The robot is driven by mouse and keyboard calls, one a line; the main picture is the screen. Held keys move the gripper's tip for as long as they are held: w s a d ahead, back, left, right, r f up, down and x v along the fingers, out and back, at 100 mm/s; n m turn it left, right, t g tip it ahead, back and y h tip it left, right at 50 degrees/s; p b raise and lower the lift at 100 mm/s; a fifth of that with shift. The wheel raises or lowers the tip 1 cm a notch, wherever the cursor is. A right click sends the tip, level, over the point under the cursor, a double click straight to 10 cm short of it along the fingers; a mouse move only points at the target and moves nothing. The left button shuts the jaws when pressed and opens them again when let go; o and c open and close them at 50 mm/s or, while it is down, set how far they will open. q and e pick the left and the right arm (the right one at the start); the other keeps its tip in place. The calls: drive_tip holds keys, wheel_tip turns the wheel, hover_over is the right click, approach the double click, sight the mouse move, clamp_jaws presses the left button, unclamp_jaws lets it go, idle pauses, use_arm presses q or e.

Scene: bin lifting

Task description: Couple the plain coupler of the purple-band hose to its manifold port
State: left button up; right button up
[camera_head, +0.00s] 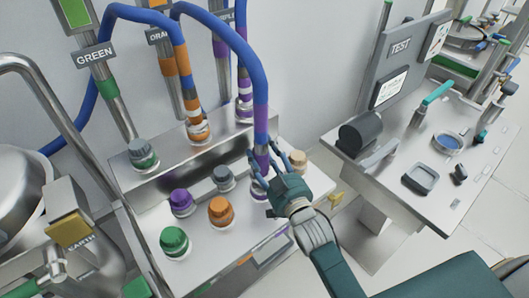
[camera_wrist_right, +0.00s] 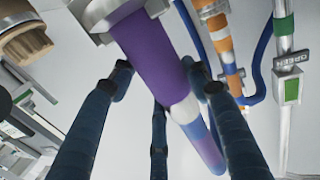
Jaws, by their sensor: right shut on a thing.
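The purple-band hose is a blue hose (camera_head: 228,38) arching over in the head view. Its lower end has a purple band (camera_head: 261,125), which hangs near upright at the lower step of the manifold (camera_head: 240,239). My right gripper (camera_head: 265,160) is shut around this end. In the right wrist view the fingers (camera_wrist_right: 160,90) surround the purple section (camera_wrist_right: 155,52), and a metal part (camera_wrist_right: 97,14) shows at its upper end. A pale ring with purple (camera_head: 259,189) lies just below the gripper. My fingers partly hide the joint, so I cannot tell whether the coupler is seated. My left gripper is out of view.
Purple (camera_head: 180,202), orange (camera_head: 221,211), green (camera_head: 174,242), grey (camera_head: 223,178) and tan (camera_head: 298,160) caps stand on the manifold close by. An orange-banded hose (camera_head: 187,82) ends on the upper step. A test bench (camera_head: 395,190) stands at the right.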

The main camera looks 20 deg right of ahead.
sight(267, 169)
drive_tip(key=shift+f+b, duration=0.75)
drive_tip(key=shift+f, duration=0.25)
drive_tip(key=shift+f+b, duration=0.5)
drive_tip(key=shift+f, duration=0.7)
idle(0.8)
drive_tip(key=o, duration=1.5)
drive_tip(key=shift+c, duration=0.2)
drive_tip(key=shift+f, duration=0.15)
drive_tip(key=shift+s, duration=0.15)
drive_tip(key=s+d, duration=0.1)
drive_tip(key=s, duration=1)
drive_tip(key=shift+s, duration=0.35)
